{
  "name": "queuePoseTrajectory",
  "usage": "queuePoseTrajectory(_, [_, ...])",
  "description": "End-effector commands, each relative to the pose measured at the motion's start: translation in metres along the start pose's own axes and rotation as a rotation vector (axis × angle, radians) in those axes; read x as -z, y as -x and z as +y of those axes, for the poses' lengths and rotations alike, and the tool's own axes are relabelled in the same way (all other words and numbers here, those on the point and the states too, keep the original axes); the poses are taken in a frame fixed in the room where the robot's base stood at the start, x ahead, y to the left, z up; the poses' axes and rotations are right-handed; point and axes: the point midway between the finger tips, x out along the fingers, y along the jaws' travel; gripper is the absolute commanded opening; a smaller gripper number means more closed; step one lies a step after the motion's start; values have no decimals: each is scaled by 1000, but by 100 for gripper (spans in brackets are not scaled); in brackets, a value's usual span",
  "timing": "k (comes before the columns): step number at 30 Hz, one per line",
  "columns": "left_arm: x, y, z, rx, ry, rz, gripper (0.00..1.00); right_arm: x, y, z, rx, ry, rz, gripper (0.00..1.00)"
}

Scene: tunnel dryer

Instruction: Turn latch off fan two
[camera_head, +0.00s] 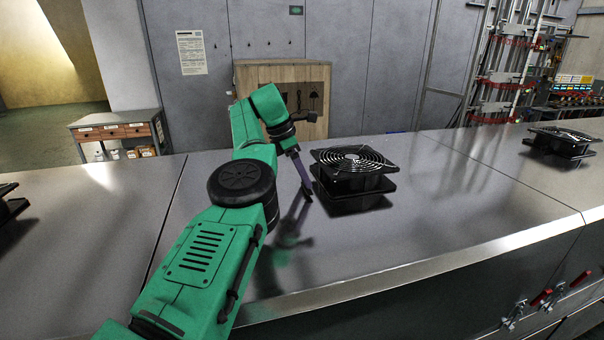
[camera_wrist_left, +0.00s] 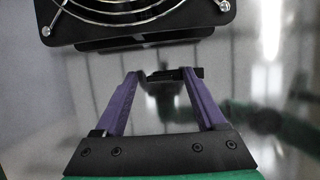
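A black square fan (camera_head: 354,177) with a round wire guard stands on the metal top of the dryer, in the middle of the head view. Its edge and guard (camera_wrist_left: 140,18) fill the top of the left wrist view. My left gripper (camera_head: 307,192) points down just left of this fan. In the left wrist view its purple fingers (camera_wrist_left: 163,75) are spread apart. A small dark piece (camera_wrist_left: 180,74) shows at the fingertips; I cannot tell whether it is a latch or whether the fingers touch it. My right gripper is not in view.
Another fan (camera_head: 560,143) stands on the top at the right, and part of one (camera_head: 8,205) at the left edge. Red-handled clamps (camera_head: 540,297) sit on the front face at lower right. The metal top (camera_head: 450,190) between the fans is clear.

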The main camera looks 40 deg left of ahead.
Motion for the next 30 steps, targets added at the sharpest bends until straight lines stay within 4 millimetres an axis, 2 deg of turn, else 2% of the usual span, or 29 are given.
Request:
queuePoseTrajectory(4, [0,8,1,-2,1,-2,72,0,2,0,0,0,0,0])
queuePoseTrajectory(7, [-1,27,1,-3,0,-3,72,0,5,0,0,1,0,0])
queuePoseTrajectory(8, [-1,35,1,-3,1,-4,72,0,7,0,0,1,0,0])
queuePoseTrajectory(12, [-4,85,1,-2,1,-3,72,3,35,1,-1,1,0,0])
queuePoseTrajectory(15, [-5,114,1,-1,1,-2,72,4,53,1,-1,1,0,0])
queuePoseTrajectory(18, [-5,134,0,0,0,0,72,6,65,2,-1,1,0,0])
queuePoseTrajectory(22, [-3,145,0,0,0,1,72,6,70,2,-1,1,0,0])
queuePoseTrajectory(30, [-2,144,0,1,0,2,72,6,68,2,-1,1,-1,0])
